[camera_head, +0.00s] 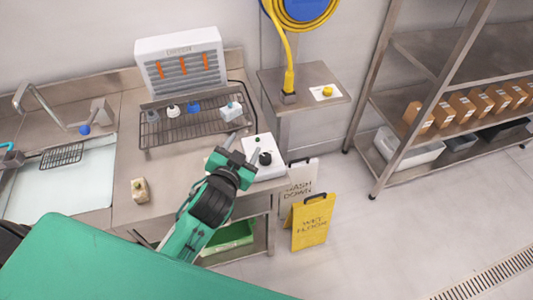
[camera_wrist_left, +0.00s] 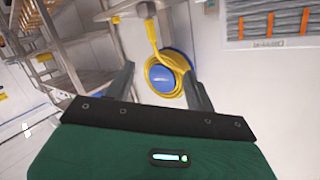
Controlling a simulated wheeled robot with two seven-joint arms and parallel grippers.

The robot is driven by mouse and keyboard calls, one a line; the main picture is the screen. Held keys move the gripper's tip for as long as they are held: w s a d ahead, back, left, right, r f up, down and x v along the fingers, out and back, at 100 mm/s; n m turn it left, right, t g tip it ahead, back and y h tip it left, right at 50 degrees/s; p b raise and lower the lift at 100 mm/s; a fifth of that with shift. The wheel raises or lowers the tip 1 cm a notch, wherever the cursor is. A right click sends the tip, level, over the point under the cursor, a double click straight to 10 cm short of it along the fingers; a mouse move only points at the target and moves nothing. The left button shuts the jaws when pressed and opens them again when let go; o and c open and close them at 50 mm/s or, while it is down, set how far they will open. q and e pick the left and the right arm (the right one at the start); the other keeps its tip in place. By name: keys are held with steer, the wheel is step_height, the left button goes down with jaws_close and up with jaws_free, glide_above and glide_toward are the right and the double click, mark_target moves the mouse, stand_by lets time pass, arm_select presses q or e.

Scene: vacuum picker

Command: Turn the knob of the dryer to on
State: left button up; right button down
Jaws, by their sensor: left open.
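The dryer (camera_head: 181,64) is a white box with orange strips at the back of the steel counter; part of it shows at the upper right of the left wrist view (camera_wrist_left: 272,22). A white control box (camera_head: 264,172) with a black round knob (camera_head: 265,158) and a small green dot sits at the counter's right end. My left gripper (camera_head: 243,142) is open and empty, its fingers beside and seemingly above the box, near the knob. I cannot tell whether it touches anything. In the left wrist view the knob is out of sight between the open fingers (camera_wrist_left: 160,88). My right gripper is not in view.
A wire rack (camera_head: 190,127) with small items stands before the dryer. A small beige bottle (camera_head: 140,190) is on the counter. A yellow hose (camera_head: 289,55) hangs over a side table (camera_head: 310,82). A yellow wet floor sign (camera_head: 312,222) and shelving (camera_head: 440,60) stand to the right.

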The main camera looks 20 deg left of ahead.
arm_select(q)
steer(key=w+d+r+m+t+h, duration=0.2)
steer(key=d+r+m+h, duration=0.35)
steer(key=r, duration=0.25)
steer(key=w+d+r+m+t+h, duration=0.2)
steer(key=d+r+m+t+h, duration=0.1)
steer(key=d+r+m+h, duration=0.3)
steer(key=s+d+m+g+h, duration=0.35)
steer(key=d+m+g, duration=0.25)
steer(key=m+g, duration=0.35)
steer(key=s+d+m+g+h, duration=0.2)
steer(key=d+m+g+h, duration=0.35)
steer(key=m+g, duration=0.4)
steer(key=m+g+y, duration=0.2)
steer(key=m+y, duration=0.2)
steer(key=y, duration=1.7)
glide_above(266, 156)
step_height(266, 156, down, 10)
steer(key=shift+n+h, duration=0.25)
step_height(266, 156, down, 13)
steer(key=p, duration=0.4)
steer(key=shift+a+r, duration=0.1)
steer(key=shift+r, duration=0.05)
steer(key=shift+f, duration=0.5)
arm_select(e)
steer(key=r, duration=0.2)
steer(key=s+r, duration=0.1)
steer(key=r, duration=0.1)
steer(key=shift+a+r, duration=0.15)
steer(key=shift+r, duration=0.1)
